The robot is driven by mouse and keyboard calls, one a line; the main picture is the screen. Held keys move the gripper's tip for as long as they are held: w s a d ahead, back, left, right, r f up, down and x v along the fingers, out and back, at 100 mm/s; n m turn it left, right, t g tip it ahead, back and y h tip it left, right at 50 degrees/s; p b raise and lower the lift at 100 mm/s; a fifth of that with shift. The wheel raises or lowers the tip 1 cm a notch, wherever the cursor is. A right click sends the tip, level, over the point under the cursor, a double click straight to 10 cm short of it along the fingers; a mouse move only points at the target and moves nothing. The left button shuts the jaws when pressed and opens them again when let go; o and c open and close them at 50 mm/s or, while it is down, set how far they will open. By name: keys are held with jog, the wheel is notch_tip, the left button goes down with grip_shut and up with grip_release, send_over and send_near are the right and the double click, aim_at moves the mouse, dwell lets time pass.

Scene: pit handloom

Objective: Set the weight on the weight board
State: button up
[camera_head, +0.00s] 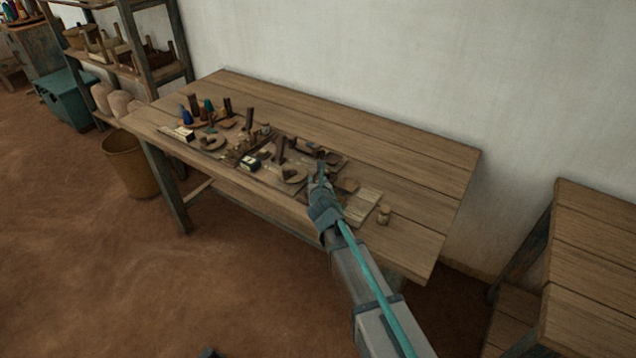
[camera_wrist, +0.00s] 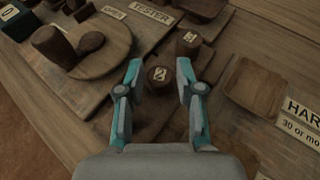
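A small dark brown cylindrical weight (camera_wrist: 158,79) with a pale marked label on top is in the middle of the wrist view. A second labelled weight (camera_wrist: 188,42) stands just beyond it to the right. My gripper (camera_wrist: 159,72) is open, with a finger on either side of the nearer weight and visible gaps between. I cannot tell how far the fingertips are above it. In the head view my gripper (camera_head: 319,172) is over the front right part of the cluttered table, and hides what is beneath it. I cannot tell which board is the weight board.
A round wooden board (camera_wrist: 108,58) with upright pieces lies left, near a "TESTER" label (camera_wrist: 153,14).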

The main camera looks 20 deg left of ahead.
jog(key=shift+o, duration=0.7)
jog(key=shift+r, duration=0.1)
jog(key=shift+s+d+r, duration=0.1)
jog(key=shift+s, duration=0.05)
jog(key=b+v, duration=0.1)
jog(key=v, duration=1)
jog(key=shift+s+d+r, duration=0.1)
jog(key=shift+s+d, duration=0.05)
jog(key=shift+s, duration=0.2)
